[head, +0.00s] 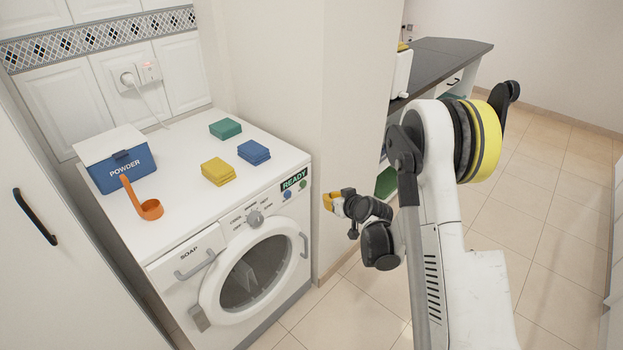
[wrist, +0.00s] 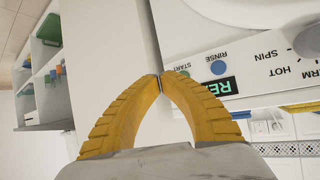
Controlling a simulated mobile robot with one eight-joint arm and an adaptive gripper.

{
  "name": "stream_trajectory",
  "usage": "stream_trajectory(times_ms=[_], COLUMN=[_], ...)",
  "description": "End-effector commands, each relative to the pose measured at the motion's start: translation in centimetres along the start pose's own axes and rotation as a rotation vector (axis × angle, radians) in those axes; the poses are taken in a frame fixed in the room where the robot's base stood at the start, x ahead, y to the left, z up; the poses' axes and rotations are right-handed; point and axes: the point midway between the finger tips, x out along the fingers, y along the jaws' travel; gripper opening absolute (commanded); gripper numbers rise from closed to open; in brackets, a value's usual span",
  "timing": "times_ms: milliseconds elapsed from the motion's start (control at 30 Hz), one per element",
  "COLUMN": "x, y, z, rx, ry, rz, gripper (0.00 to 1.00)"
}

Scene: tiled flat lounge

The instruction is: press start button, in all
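The white washing machine (head: 215,245) stands on the left in the head view, its round door (head: 250,275) and soap drawer (head: 188,258) apparently closed. Its front panel has a dial (head: 255,218), a READY display (head: 294,180), a blue button (head: 287,194) and a green start button (head: 303,184). My gripper (head: 327,201) is to the right of the panel, apart from it. In the wrist view its yellow fingers (wrist: 161,82) meet at the tips with nothing between them. The START label and green button (wrist: 184,73) are just right of the tips there, beside the blue RINSE button (wrist: 218,67).
On the machine's top are a blue POWDER box (head: 122,165), an orange scoop (head: 149,209), and yellow (head: 217,171), blue (head: 254,152) and green (head: 225,128) cloths. A wall (head: 345,130) borders the machine's right side. Tiled floor (head: 545,210) is open at right.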

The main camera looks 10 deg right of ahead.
Motion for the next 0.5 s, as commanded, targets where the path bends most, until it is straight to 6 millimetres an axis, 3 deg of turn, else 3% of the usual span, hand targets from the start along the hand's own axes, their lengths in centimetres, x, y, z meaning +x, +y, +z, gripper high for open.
stream_trajectory(times_ms=[200, 500], x=[1.5, 1.6], y=[0.6, 0.7], z=[2.0, 2.2], rx=[-0.004, -0.005], ry=[0.024, 0.025], rz=[0.003, 0.003], gripper=[0.00, 0.00])
